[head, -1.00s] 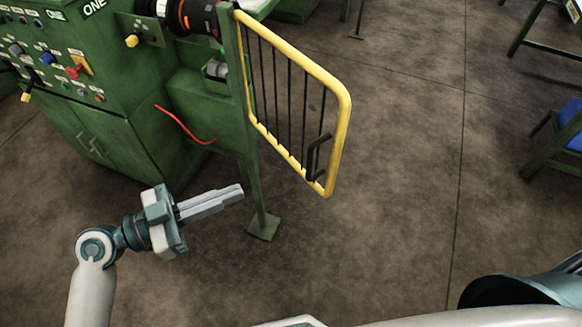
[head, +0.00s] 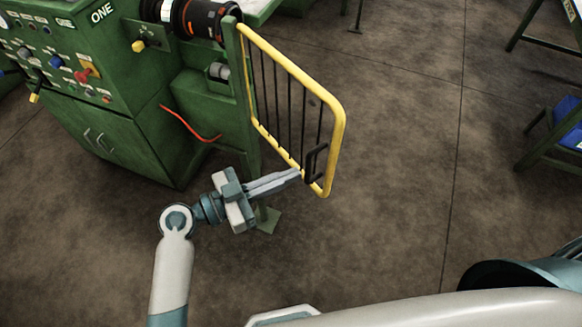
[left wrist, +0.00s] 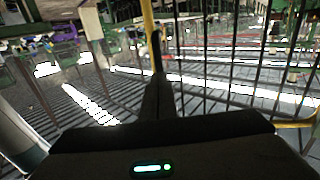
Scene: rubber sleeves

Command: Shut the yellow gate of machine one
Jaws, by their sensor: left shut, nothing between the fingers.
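The yellow gate (head: 339,130) of machine one (head: 110,85) hangs on a green post (head: 240,95) and stands open, swung out from the machine. It has black bars and a black handle (head: 315,160) near its free lower end. My left gripper (head: 298,173) is shut and empty. Its fingertips are at the lower edge of the gate, close by the handle; I cannot tell whether they touch. In the left wrist view the gripper's fingers (left wrist: 157,95) point at the yellow frame (left wrist: 149,35), with black bars to the right. My right gripper is not in view.
A red cable (head: 190,125) hangs at the machine's side. The post's foot plate (head: 266,220) stands on the floor below my left gripper. A blue-seated stool (head: 568,125) is at the right. The floor right of the gate is clear.

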